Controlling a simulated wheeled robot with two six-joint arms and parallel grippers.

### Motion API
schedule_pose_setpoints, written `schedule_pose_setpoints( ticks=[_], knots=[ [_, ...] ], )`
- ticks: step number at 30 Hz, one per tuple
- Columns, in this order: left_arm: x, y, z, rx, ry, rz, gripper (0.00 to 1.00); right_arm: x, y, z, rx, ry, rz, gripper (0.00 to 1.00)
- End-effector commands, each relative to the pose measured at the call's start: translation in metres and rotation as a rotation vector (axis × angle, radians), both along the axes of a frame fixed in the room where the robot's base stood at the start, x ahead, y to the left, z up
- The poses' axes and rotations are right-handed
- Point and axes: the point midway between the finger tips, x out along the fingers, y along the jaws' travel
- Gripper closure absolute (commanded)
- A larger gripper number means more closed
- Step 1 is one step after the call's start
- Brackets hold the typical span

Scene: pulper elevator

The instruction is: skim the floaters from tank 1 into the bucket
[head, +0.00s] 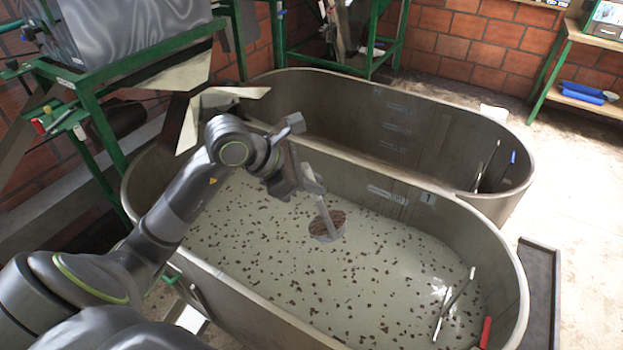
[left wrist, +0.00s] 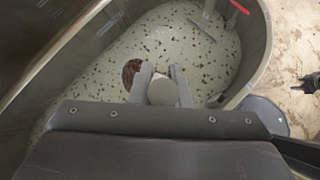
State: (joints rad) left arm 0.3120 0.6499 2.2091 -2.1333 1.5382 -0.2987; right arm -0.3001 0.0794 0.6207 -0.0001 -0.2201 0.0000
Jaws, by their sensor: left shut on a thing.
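Tank 1 (head: 465,240) is the near long oval grey tank, marked with a 1. It holds pale liquid with many small dark brown floaters (head: 375,275) spread over the surface. My left gripper (head: 312,182) is over the tank, shut on the handle of a skimmer (head: 326,218). The skimmer's round head is low at the liquid and holds a clump of brown floaters; it also shows in the left wrist view (left wrist: 132,72). I cannot make out the bucket for sure. A dark shape at the right edge of the left wrist view may be my right gripper (left wrist: 308,83); its jaws are unclear.
A second oval tank (head: 340,105) stands right behind and looks empty. A green-framed machine (head: 100,60) stands at the left. A black tray (head: 540,295) lies on the floor at right.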

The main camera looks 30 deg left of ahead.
Motion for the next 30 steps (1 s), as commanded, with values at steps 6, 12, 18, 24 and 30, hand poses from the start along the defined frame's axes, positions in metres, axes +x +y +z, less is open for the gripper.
schedule_pose_setpoints(
  ticks=[6, 12, 18, 24, 30],
  knots=[
    [0.0, 0.0, 0.026, -0.002, -0.004, -0.001, 1.0, 0.0, 0.0, 0.027, 0.0, 0.0, 0.0, 0.51],
    [0.001, 0.0, 0.042, 0.001, -0.007, -0.003, 1.0, 0.0, 0.0, 0.037, 0.0, 0.0, 0.0, 0.51],
    [0.001, 0.0, 0.061, 0.002, -0.006, -0.002, 1.0, 0.0, 0.0, 0.047, 0.0, 0.0, 0.0, 0.51],
    [0.001, 0.0, 0.079, 0.001, -0.007, -0.002, 1.0, 0.0, 0.0, 0.056, 0.0, 0.001, 0.0, 0.51],
    [0.001, 0.0, 0.091, 0.0, -0.006, -0.003, 1.0, 0.0, 0.0, 0.062, 0.0, 0.001, 0.0, 0.51]
  ],
)
